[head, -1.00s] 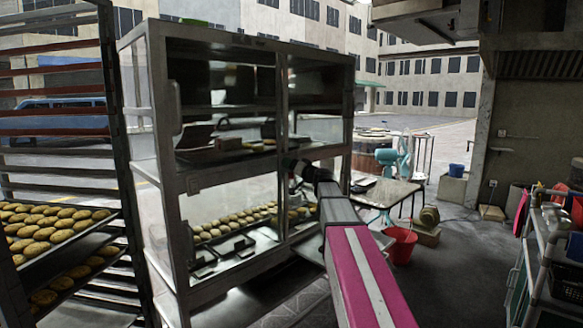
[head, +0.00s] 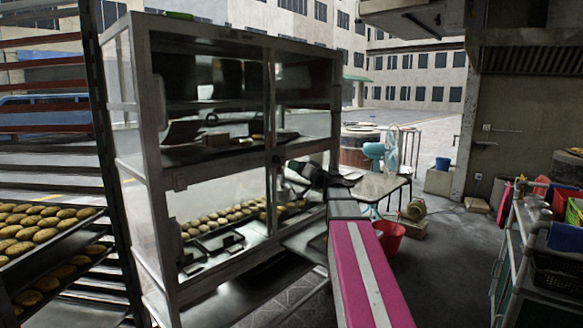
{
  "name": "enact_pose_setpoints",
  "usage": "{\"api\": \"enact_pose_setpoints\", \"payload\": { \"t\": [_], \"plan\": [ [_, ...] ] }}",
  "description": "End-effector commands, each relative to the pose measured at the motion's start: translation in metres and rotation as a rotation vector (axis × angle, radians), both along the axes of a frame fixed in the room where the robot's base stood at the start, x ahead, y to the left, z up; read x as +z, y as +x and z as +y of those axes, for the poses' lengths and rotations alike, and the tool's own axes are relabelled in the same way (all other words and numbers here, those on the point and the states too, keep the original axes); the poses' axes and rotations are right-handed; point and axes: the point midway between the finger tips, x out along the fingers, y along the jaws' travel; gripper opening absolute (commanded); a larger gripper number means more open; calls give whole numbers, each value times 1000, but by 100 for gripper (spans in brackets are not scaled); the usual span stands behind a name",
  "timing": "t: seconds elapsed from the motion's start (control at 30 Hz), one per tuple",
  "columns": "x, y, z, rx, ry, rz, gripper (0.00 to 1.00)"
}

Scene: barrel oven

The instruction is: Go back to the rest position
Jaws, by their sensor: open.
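My arm, with a magenta and white link, reaches forward from the lower right of the picture. My gripper (head: 290,184) is at its far end, small and dark, in front of the right half of the glass cabinet (head: 150,190). It is open, and I see nothing held in it. Its fingers are hard to make out against the cabinet. Rows of round buns (head: 225,217) lie on a tray on the cabinet's lower shelf, left of my gripper.
A rack with trays of buns (head: 42,235) stands at the left. Right of the cabinet are a small table (head: 378,187), a teal fan (head: 376,151) and a red bucket (head: 388,238). A shelf cart (head: 505,262) stands at the far right. The floor before it is clear.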

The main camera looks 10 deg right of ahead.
Motion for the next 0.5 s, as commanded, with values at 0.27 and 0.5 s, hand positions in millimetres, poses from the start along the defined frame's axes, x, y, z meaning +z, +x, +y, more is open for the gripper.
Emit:
{"api": "enact_pose_setpoints", "payload": {
  "t": [0.27, 0.5],
  "plan": [
    [-1, -3, -2, 1, 0, -1, 65],
    [-16, -7, 6, 16, -20, 34, 65]
  ]
}}
